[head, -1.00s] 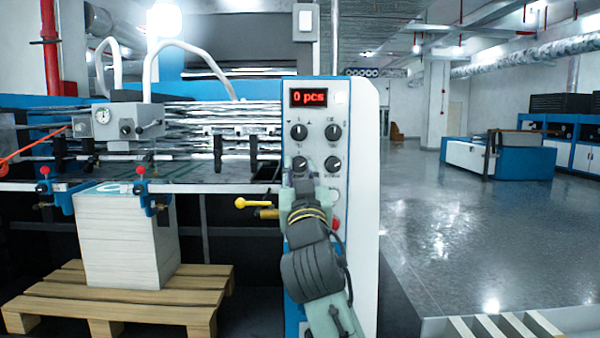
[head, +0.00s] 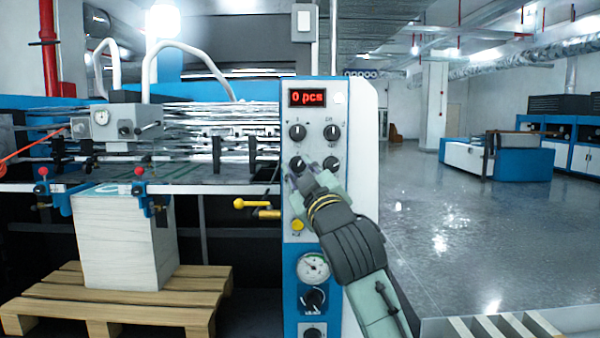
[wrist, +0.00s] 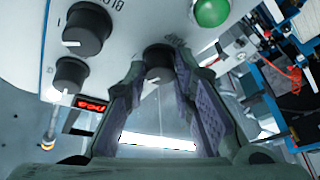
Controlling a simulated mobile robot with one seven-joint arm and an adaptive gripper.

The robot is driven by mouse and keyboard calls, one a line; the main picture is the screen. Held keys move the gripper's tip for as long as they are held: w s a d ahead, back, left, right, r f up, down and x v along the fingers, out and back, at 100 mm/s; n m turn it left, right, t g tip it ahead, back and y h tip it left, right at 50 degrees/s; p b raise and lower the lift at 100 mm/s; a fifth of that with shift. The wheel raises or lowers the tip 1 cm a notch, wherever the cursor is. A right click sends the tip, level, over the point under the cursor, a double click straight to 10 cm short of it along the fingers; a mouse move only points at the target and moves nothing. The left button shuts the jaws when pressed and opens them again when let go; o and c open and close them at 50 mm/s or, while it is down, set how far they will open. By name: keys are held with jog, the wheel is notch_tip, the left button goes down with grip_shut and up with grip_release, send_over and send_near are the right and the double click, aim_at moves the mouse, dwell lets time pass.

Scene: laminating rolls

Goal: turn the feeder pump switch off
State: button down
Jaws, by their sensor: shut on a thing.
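The white control panel (head: 352,105) carries several black rotary knobs under a red "0 pcs" display (head: 307,98). My gripper (head: 301,181) is at the panel's lower-left knob (head: 297,162), coming in from the lower right. In the wrist view that knob (wrist: 158,62) sits between my fingertips, and my gripper (wrist: 158,72) is shut on it. Its pale pointer mark is partly visible, and its exact setting is hard to tell.
Close by are an upper-left knob (head: 297,132), an upper-right knob (head: 332,132) and a lower-right knob (head: 330,164). A green button (wrist: 211,12) shows near the fingers. A yellow-handled lever (head: 252,204) juts out left of the panel. Open floor (head: 450,235) lies to the right.

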jog(key=n+g, duration=0.1)
jog(key=n, duration=0.2)
jog(key=n+g+y, duration=0.1)
jog(key=n, duration=0.1)
jog(key=shift+d+r+n, duration=0.1)
jog(key=shift+r+n, duration=0.1)
jog(key=shift+n, duration=0.5)
jog(key=c, duration=1.3)
grip_release()
jog(key=shift+c, duration=0.2)
jog(key=shift+s, duration=0.1)
jog(key=v, duration=1.1)
jog(key=shift+s+d, duration=0.2)
jog(key=shift+s, duration=0.2)
